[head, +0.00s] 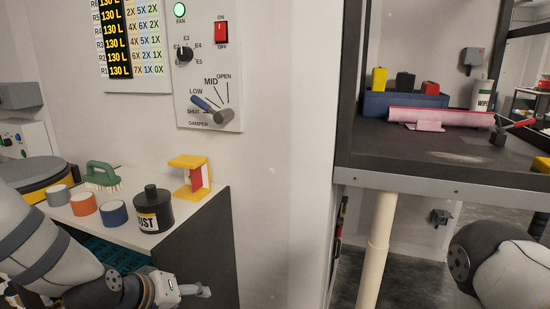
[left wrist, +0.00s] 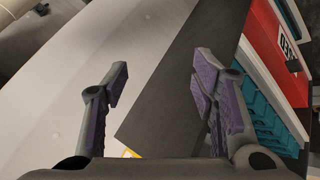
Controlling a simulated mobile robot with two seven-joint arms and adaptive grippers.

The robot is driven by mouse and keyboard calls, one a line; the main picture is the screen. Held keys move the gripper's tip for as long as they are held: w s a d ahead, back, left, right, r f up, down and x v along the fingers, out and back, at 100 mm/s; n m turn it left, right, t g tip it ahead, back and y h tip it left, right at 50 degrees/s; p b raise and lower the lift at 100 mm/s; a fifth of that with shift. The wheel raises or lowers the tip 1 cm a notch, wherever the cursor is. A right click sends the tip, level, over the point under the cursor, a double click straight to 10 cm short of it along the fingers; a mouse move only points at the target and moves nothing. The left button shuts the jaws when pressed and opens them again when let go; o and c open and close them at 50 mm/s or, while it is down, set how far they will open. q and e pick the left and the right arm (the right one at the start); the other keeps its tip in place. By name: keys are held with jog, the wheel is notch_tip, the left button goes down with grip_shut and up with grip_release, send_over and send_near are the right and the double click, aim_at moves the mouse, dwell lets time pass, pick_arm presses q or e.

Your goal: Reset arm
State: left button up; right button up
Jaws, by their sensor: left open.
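My left arm comes in from the left in the head view, with its gripper (head: 196,290) low in front of the dark side of the small bench. In the left wrist view the left gripper (left wrist: 160,85) has its two fingers spread apart with nothing between them. Behind the fingers are a pale wall or floor surface and a dark panel. Part of my right arm shows at the lower right of the head view; its gripper is out of view.
The small bench (head: 208,197) holds a black dust bottle (head: 153,212), several tape rolls, a green brush (head: 101,176) and a yellow-red stand (head: 189,175). A damper lever (head: 212,110) is on the wall panel above. A dark hood bench (head: 440,175) stands right.

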pick_arm(q)
jog(key=s+f+m+g+y, duration=0.15)
jog(key=s+f+g, duration=0.25)
jog(key=s+f, duration=0.9)
jog(key=s+a+f+m+g, duration=0.1)
jog(key=s+a+f+g, duration=0.1)
jog(key=s, duration=1)
jog(key=s+a+f+m+g+y, duration=0.1)
jog(key=s+a+f+g, duration=0.1)
jog(key=s, duration=1)
jog(key=shift+s+a+f+m+g, duration=0.3)
jog(key=shift+a+f+m+g, duration=0.1)
jog(key=shift+g, duration=0.2)
